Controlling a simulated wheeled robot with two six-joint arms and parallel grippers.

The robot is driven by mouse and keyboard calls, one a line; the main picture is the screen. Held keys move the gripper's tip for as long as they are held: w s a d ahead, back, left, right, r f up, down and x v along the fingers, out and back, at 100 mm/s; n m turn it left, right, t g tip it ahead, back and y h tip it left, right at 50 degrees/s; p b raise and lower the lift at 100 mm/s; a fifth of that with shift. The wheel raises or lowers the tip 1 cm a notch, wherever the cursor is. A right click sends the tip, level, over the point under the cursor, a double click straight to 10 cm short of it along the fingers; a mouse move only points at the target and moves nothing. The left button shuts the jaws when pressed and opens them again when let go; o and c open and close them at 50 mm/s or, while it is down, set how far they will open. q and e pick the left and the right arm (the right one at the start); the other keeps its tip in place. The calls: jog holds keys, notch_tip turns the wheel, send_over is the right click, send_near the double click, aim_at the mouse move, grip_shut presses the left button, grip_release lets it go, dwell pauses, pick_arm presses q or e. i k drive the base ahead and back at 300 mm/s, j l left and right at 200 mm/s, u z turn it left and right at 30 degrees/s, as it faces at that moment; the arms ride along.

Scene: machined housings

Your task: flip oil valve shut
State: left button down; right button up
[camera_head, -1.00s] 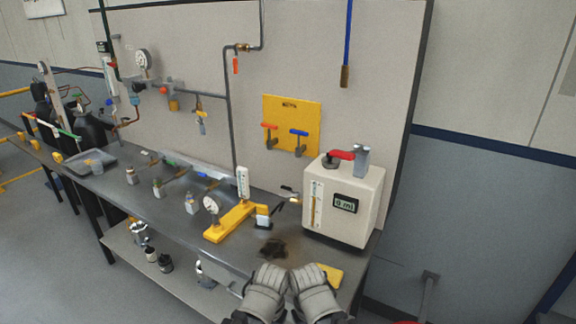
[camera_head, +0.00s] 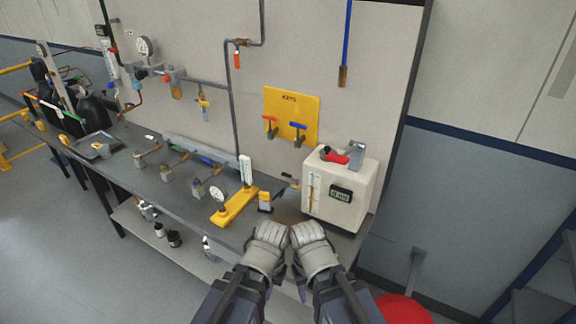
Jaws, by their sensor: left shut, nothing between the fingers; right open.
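A white box-shaped oil unit (camera_head: 365,195) stands at the right end of the bench, with a sight tube and a small dark display on its front. A red lever (camera_head: 335,157) lies on its top beside a grey metal block (camera_head: 356,154). I cannot tell from its angle whether the valve is open or shut. My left gripper (camera_head: 269,233) is shut and empty at the bench's front edge, left of and below the unit. My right gripper (camera_head: 308,234) is open, next to the left one and just in front of the unit. Neither touches the lever.
A yellow board (camera_head: 291,108) with a red and a blue handle hangs behind. A yellow gauge stand (camera_head: 235,207) and several small valves sit further left on the bench. A blue pipe (camera_head: 346,35) hangs above the unit. A red object (camera_head: 405,308) is on the floor at bottom right.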

aim_at(286, 175)
jog(key=i+j+z, duration=0.25)
jog(key=i+j, duration=0.4)
jog(key=i, duration=0.2)
